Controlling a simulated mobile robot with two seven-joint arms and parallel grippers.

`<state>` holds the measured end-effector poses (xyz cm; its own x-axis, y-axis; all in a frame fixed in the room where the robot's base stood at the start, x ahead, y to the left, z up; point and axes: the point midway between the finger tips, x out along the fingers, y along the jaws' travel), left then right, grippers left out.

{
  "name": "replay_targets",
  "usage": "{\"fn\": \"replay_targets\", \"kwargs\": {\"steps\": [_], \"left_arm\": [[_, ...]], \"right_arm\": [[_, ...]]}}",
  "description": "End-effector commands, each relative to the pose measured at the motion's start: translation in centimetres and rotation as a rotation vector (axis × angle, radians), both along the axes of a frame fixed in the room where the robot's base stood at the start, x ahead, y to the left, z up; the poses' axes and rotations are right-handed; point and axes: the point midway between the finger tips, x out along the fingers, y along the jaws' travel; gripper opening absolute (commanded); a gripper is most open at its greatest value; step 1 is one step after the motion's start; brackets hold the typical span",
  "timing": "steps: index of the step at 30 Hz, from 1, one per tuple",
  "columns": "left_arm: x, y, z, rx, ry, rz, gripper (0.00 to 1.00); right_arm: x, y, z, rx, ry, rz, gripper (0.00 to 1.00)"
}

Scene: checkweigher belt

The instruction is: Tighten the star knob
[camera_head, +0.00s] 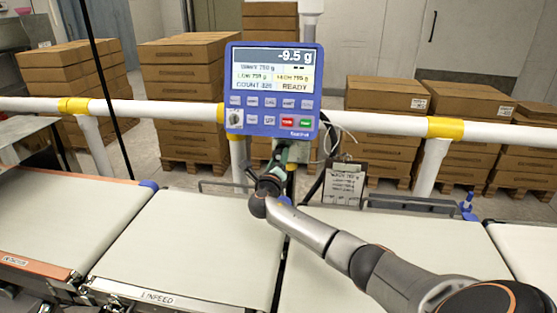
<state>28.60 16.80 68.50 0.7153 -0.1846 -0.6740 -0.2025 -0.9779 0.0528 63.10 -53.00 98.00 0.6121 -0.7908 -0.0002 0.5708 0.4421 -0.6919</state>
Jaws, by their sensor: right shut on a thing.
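My right arm reaches in from the lower right, and its gripper (268,180) is at the post (290,183) just under the blue display unit (272,90). The gripper is shut at this spot, on what looks like the star knob. The knob itself is hidden by the gripper and wrist, so its shape and how far it is turned cannot be told. A greenish bracket (290,151) shows between the display and the gripper. The display is upright, facing me, and reads -9.5 g and READY. My left gripper is not in view.
Pale conveyor belts (190,240) run across the front, one labelled INFEED. A white rail (380,123) with yellow joints crosses behind. A card (343,186) hangs right of the post. A small blue knob (467,206) stands at right. Stacked cartons (187,90) fill the back.

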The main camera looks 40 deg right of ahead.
Motion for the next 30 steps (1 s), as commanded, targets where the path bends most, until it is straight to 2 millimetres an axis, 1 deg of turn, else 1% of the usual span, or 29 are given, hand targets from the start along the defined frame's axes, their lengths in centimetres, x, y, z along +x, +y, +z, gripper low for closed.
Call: {"fn": "replay_targets", "kwargs": {"steps": [1,3,14,20,30], "left_arm": [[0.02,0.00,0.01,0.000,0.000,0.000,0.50],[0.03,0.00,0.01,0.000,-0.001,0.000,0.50],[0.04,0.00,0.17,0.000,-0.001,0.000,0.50],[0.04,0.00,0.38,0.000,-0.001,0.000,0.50],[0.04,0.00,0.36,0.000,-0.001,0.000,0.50]], "right_arm": [[-0.01,0.02,-0.05,0.000,0.001,0.001,0.06],[-0.01,0.02,-0.06,0.000,0.001,0.001,0.00],[0.00,0.04,-0.06,0.035,-0.042,0.001,0.00],[0.01,0.06,-0.07,0.109,-0.138,0.001,0.00],[0.05,0.10,-0.19,0.301,-0.387,0.000,0.00]]}}
